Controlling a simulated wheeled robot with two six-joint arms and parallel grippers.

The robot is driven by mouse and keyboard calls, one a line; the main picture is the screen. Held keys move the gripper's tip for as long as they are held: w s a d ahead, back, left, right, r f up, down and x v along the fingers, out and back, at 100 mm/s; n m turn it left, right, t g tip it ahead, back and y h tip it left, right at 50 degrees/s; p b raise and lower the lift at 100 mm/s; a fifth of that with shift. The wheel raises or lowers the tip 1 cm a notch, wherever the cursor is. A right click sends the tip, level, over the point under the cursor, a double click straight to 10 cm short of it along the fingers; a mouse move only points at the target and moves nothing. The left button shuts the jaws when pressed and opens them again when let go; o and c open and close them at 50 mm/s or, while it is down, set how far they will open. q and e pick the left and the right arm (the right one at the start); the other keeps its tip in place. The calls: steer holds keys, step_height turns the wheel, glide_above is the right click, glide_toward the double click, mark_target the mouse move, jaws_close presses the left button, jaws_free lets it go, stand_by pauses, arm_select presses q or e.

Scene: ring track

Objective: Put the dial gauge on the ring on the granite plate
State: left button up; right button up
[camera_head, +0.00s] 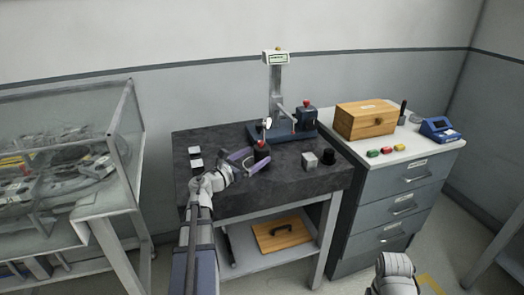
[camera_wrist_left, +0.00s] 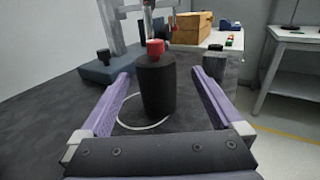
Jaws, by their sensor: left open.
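The dial gauge has a black cylindrical base with a red cap (camera_head: 262,152) and stands upright on the granite plate (camera_head: 235,203). In the left wrist view, the gauge's black base (camera_wrist_left: 157,88) stands between my fingers, with a thin silver post above the cap. A pale ring (camera_wrist_left: 140,128) on the plate shows at the base's front and left; the rest of it is hidden. My left gripper (camera_head: 238,160) is open, its purple fingers on either side of the base, with gaps visible. My right gripper is out of sight; only part of that arm shows at the bottom right.
A stand with a display (camera_head: 275,58) and a blue base rises behind the gauge. A wooden box (camera_head: 366,120) sits on the drawer cabinet. The plate's front left is mostly clear.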

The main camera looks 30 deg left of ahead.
mark_target(268, 146)
arm_select(q)
steer(key=shift+w+a, duration=0.2)
steer(key=shift+w, duration=0.1)
steer(key=shift+w+d, duration=0.2)
steer(key=shift+w, duration=1.1)
steer(key=shift+w+d, duration=0.25)
steer(key=shift+w, duration=1)
steer(key=shift+w+d, duration=0.2)
steer(key=shift+w, duration=1.1)
steer(key=shift+c, duration=0.4)
jaws_close()
